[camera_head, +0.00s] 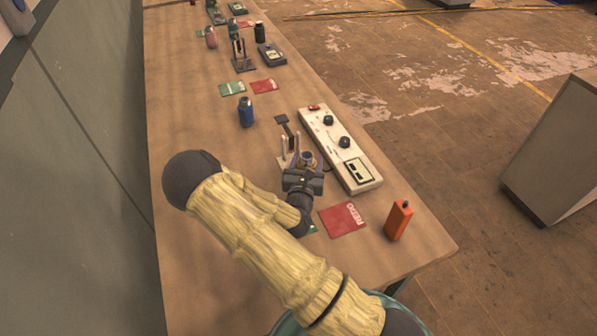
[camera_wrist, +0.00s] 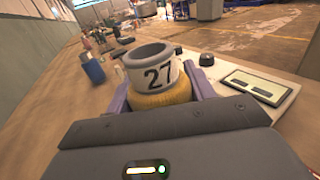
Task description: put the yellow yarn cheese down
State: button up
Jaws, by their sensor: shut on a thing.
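The yellow yarn cheese (camera_wrist: 165,98) is wound low around a pale cone or tube marked 27 (camera_wrist: 152,74), with an open dark top. My gripper (camera_wrist: 160,88) is shut on it, with a purple finger on either side. It stands roughly upright in the wrist view. In the head view, the held cheese (camera_head: 307,159) is small at the end of my gripper (camera_head: 305,166), over the near part of the table. Its underside is hidden, so I cannot tell whether it touches anything.
A small stand with upright pins (camera_head: 290,145) is just beyond my gripper. A white panel with black knobs (camera_head: 341,150) lies to the right. A blue bottle (camera_head: 246,113), a red card (camera_head: 342,219) and an orange device (camera_head: 398,220) are on the table (camera_head: 195,120). Its left side is clear.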

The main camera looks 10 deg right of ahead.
jog(key=w+r+m+g+h+b, duration=0.5)
jog(key=w+m+g+h+b, duration=0.2)
jog(key=m+g+h, duration=0.4)
jog(key=w+g, duration=0.1)
jog(key=g, duration=0.1)
jog(key=shift+d+r+m+g, duration=0.3)
jog(key=shift+r+m, duration=0.1)
notch_tip(320, 180, down, 6)
jog(key=shift+f, duration=0.15)
jog(key=shift+f, duration=1.85)
jog(key=shift+f, duration=0.15)
